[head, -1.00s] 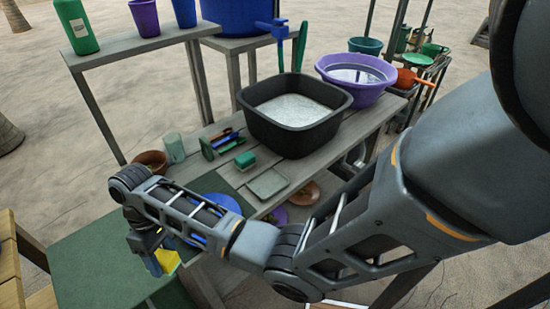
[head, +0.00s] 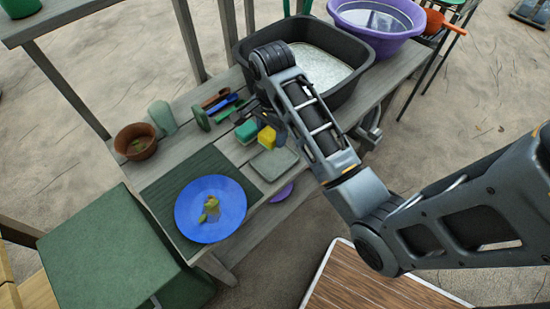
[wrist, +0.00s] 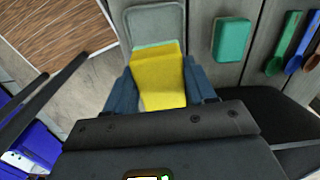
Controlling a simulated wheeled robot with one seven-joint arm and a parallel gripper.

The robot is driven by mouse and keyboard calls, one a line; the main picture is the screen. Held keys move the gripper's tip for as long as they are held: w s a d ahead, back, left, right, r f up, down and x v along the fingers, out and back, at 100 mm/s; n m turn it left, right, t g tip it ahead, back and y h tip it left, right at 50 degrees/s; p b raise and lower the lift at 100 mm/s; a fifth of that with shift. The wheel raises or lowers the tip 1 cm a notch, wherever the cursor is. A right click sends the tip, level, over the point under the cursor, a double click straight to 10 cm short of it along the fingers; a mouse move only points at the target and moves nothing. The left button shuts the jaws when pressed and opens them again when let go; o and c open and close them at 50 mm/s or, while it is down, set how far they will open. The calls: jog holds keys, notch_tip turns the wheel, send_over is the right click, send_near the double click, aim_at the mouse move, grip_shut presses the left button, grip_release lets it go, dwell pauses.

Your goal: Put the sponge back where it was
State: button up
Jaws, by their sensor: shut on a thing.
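A yellow sponge (head: 267,139) with a green layer is held by my gripper (head: 270,130). In the wrist view, my gripper (wrist: 161,88) has one finger on each side of the sponge (wrist: 158,82). A shallow grey-green dish (head: 273,162) lies on the table near the sponge. In the wrist view the dish (wrist: 156,18) shows just past the sponge's far end, and the sponge overlaps its lower part. I cannot tell whether they touch. A separate green sponge-like block (head: 246,131) lies beside the dish; it also shows in the wrist view (wrist: 232,40).
A black basin (head: 326,75) stands behind my gripper, with a purple bowl (head: 372,42) beyond. A blue plate with food scraps (head: 190,212) sits on a green mat (head: 158,189). A brown bowl (head: 128,153) stands behind.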

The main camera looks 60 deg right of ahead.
aim_at(274, 161)
jog(key=shift+s+d+m, duration=0.15)
jog(key=shift+s+m, duration=0.1)
jog(key=shift+m, duration=0.15)
notch_tip(274, 161, down, 10)
jog(key=shift+r+p, duration=0.15)
jog(key=shift+p, duration=0.2)
jog(key=shift+f, duration=0.2)
jog(key=o, duration=0.7)
jog(key=shift+c, duration=0.2)
jog(key=shift+r, duration=0.1)
notch_tip(274, 161, up, 12)
jog(key=shift+r, duration=0.1)
